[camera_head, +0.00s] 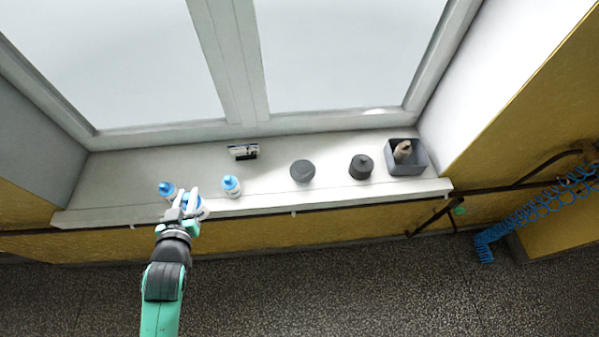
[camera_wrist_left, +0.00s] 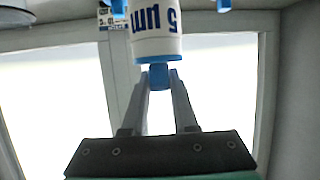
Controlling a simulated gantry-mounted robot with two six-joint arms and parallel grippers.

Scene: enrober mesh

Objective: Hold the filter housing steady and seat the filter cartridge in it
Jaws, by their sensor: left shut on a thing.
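My left gripper (camera_head: 186,203) is at the left front of the white window sill, shut on a white and blue filter cartridge (camera_head: 199,207). In the left wrist view the fingers (camera_wrist_left: 158,76) close on the cartridge's blue stub, and its white body (camera_wrist_left: 156,35) carries large blue print reading 5 µm, upside down. Two more blue-capped cartridges stand on the sill, one just left of the gripper (camera_head: 167,188) and one to its right (camera_head: 231,187). A grey round body (camera_head: 302,171), which may be the filter housing, stands right of them. My right gripper is not in view.
A dark round part with a knob (camera_head: 361,167) stands farther right. A grey open box (camera_head: 420,162) holding a beige object (camera_head: 403,151) is at the right end. A small dark and white item (camera_head: 243,151) lies near the window frame. The sill between these is clear.

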